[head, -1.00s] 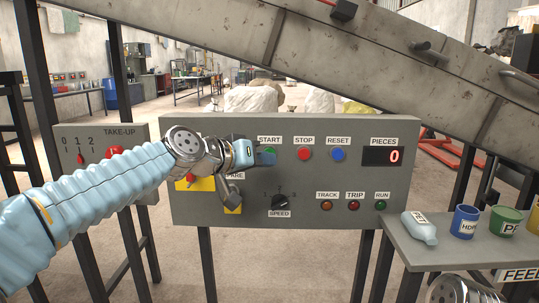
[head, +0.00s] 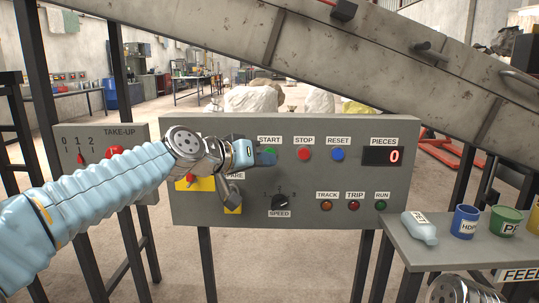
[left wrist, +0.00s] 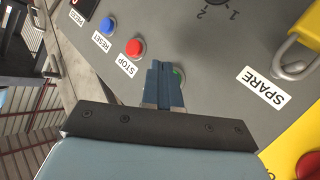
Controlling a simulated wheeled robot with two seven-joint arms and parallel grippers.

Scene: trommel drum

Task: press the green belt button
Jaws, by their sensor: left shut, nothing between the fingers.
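The green START button (head: 271,151) is at the top of the grey control panel (head: 240,205). My right gripper is out of view.
The red STOP button (head: 305,154) and blue RESET button (head: 338,154) are to the right. The PIECES display (head: 383,156) reads 0. A padlock (head: 231,193) hangs at SPARE below my left wrist. A shelf (head: 440,252) with containers stands at right.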

